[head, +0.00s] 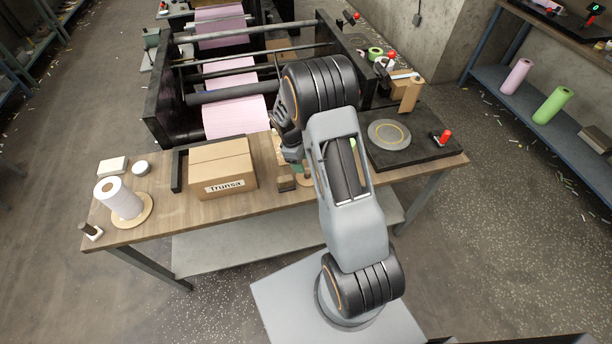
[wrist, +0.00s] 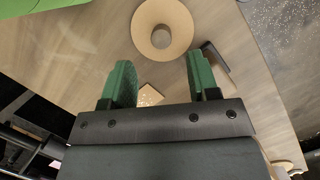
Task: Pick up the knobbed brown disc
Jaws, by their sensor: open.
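The knobbed brown disc (wrist: 181,20) lies on the wooden table at the top of the wrist view, a light tan round with a darker knob (wrist: 161,37) in its middle. In the head view it is mostly hidden behind my arm. My gripper (wrist: 161,80) is open, with its two green fingers apart and nothing between them. The disc lies beyond the fingertips, roughly centred between them and apart from them. In the head view my gripper (head: 297,167) is low over the table, partly hidden by my arm.
A cardboard box (head: 222,165) stands to the left, and a white paper roll (head: 119,198) on a round base farther left. A black plate with a grey disc (head: 389,134) lies to the right.

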